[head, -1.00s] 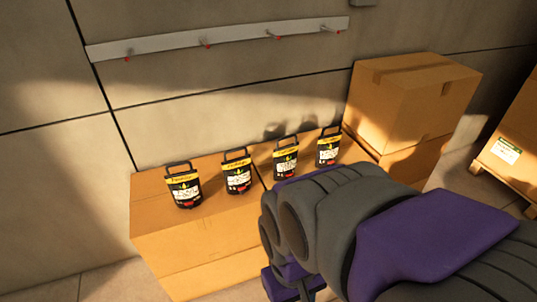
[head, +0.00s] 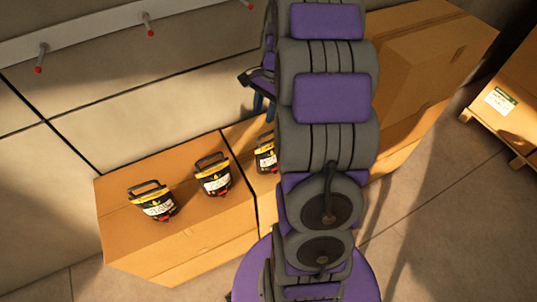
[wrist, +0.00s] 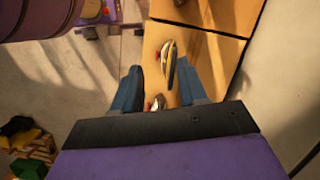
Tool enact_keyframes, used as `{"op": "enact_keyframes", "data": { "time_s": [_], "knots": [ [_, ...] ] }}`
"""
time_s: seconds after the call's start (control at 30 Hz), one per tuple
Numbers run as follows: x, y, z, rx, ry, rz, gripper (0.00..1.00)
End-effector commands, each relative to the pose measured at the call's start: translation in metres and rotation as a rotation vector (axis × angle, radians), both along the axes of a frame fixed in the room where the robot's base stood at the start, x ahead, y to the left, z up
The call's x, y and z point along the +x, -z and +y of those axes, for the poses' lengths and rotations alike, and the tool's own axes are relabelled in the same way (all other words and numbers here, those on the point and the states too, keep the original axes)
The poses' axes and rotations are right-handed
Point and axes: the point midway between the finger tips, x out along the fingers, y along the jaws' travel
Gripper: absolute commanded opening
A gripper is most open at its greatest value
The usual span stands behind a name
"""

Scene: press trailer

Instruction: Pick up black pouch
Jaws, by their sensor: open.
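In the head view I see a left pouch (head: 155,203), a middle pouch (head: 214,175) and a right pouch (head: 265,157), partly covered by my arm. My gripper (head: 263,103) is above and behind the right pouch, its blue fingers pointing down. In the wrist view my gripper (wrist: 159,72) is open, with nothing held. One pouch (wrist: 171,62) shows between the fingers from above; another pouch (wrist: 158,103) is partly hidden by the gripper body. Both look below the fingertips.
The low cardboard box (head: 180,235) stands against the panelled wall (head: 160,100). A taller box (head: 430,60) is at right behind my arm. A rail (head: 95,35) with red-tipped pegs is on the wall. A pallet (head: 500,145) stands far right. Floor is clear in front.

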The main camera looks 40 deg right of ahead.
Motion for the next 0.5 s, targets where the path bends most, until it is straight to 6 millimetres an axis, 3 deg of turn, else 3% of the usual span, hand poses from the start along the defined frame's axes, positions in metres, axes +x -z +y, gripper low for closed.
{"op": "enact_keyframes", "data": {
  "time_s": [0.03, 0.1, 0.2, 0.33, 0.5],
  "knots": [
    [0.003, 0.005, -0.023, 0.012, 0.067, 0.006, 0.42],
    [0.006, 0.012, -0.048, 0.023, 0.142, 0.01, 0.42],
    [0.007, 0.021, -0.075, 0.036, 0.221, 0.015, 0.42],
    [0.007, 0.029, -0.09, 0.045, 0.273, 0.021, 0.42],
    [0.009, 0.048, -0.083, 0.041, 0.283, 0.022, 0.42]
  ]
}}
